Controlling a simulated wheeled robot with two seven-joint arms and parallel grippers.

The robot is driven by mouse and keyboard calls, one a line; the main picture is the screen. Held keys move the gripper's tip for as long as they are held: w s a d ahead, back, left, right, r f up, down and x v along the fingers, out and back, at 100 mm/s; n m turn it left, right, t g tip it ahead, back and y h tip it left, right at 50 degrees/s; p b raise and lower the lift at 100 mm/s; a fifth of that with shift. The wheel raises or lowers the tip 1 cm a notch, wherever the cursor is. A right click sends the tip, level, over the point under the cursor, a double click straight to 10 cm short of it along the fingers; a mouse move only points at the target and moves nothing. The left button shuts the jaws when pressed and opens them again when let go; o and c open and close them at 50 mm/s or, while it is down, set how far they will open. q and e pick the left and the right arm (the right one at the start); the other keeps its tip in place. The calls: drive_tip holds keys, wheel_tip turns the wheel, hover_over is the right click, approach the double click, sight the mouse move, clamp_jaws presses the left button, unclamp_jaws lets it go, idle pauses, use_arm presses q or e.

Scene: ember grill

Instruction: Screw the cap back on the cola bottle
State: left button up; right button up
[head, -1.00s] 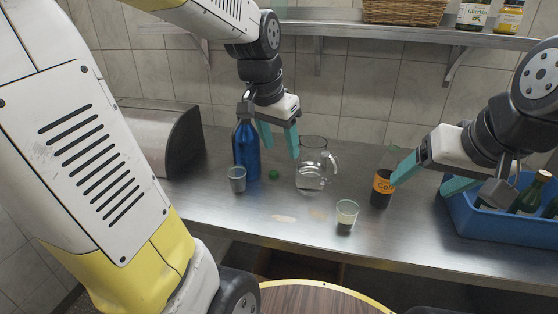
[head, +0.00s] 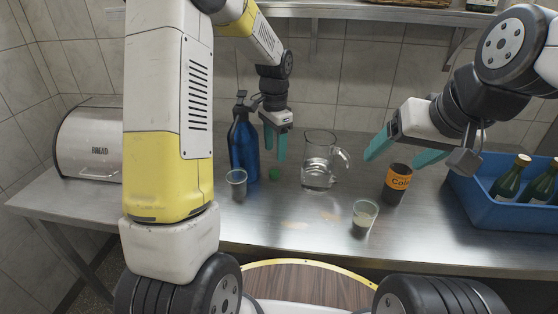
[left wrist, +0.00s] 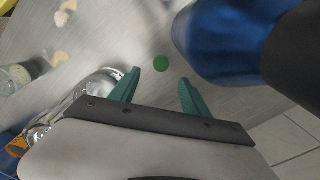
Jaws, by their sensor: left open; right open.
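The cola bottle (head: 397,184), dark with an orange label, stands upright on the steel counter, right of the glass jug. No cap shows on its top. A small green cap (head: 274,174) lies on the counter between the blue bottle and the jug; it also shows in the left wrist view (left wrist: 161,64). My left gripper (head: 275,150) is open and empty, pointing down above the cap. In the left wrist view the cap appears beyond and between its fingertips (left wrist: 160,78), apart from them. My right gripper (head: 391,158) is open and empty, above and beside the cola bottle.
A blue bottle (head: 243,150) stands left of the cap, close to my left gripper. A blue crate (head: 500,212) holds green bottles at right. A bread bin (head: 92,145) stands left.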

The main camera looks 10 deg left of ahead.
sight(275, 172)
use_arm(q)
drive_tip(key=shift+f, duration=1.25)
drive_tip(key=shift+f, duration=0.15)
wheel_tip(275, 172, down, 5)
drive_tip(key=shift+a, duration=0.1)
clamp_jaws()
